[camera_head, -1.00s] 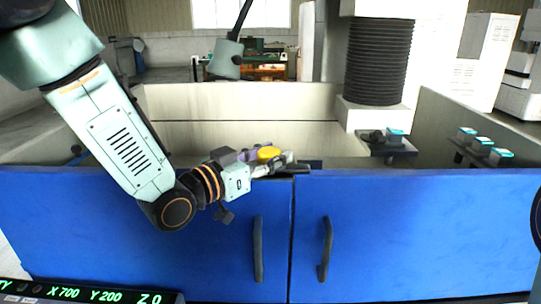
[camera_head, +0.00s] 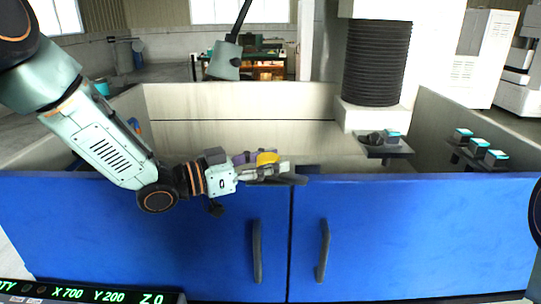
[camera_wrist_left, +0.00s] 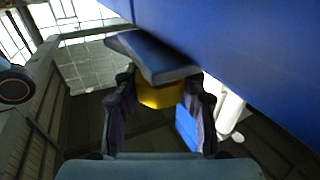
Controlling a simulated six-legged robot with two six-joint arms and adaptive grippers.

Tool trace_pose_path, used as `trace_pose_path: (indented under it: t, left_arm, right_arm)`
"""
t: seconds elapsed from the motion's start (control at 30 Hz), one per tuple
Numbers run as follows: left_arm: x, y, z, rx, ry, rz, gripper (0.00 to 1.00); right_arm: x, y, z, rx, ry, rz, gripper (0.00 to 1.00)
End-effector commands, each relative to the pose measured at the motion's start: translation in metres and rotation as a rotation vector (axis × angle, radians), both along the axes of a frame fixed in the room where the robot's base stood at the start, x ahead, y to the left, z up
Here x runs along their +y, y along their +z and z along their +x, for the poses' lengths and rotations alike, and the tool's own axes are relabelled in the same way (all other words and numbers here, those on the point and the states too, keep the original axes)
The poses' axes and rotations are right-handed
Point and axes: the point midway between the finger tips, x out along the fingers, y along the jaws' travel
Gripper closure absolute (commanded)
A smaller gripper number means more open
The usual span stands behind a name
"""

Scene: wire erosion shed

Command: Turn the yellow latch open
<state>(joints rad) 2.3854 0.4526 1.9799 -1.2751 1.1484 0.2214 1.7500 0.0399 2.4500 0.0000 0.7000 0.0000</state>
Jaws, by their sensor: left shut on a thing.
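The yellow latch (camera_head: 267,158) is at the top edge of the blue cabinet doors, left of the seam between them. My left gripper (camera_head: 272,169) comes in from the left, nearly level, and is shut on the latch. In the left wrist view the yellow part (camera_wrist_left: 160,93) sits between the two dark fingers. A dark flat plate there covers its upper side. The fingers hide part of the latch, so its exact turn angle is hard to tell. My right gripper is not in view.
Two blue doors with dark vertical handles (camera_head: 257,250) (camera_head: 323,250) stand below. Behind them is an open pale tank (camera_head: 235,100). A black bellows column (camera_head: 377,62) stands at the back right. Small teal-topped blocks (camera_head: 479,147) sit on the right side. A display (camera_head: 85,294) is at lower left.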

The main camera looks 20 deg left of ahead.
Motion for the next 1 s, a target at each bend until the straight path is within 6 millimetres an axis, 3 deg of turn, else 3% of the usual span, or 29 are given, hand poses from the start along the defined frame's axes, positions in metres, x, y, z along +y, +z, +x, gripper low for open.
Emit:
trace_pose_path:
  t: [0.4,0.93,0.97,1.0]
  left_arm:
    - [0.0005,0.0003,0.0002,0.003,-0.164,-0.002,1.00]
    - [0.0001,0.0006,0.0001,0.001,-0.187,-0.004,1.00]
    - [0.0001,0.0007,0.0001,0.001,-0.187,-0.005,0.59]
    - [0.0001,0.0007,0.0002,0.001,-0.187,-0.005,0.56]
  right_arm:
    - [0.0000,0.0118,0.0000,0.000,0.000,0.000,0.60]
    - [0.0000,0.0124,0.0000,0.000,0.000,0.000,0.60]
    - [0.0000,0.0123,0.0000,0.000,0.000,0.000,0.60]
    - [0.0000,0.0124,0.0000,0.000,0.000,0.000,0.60]
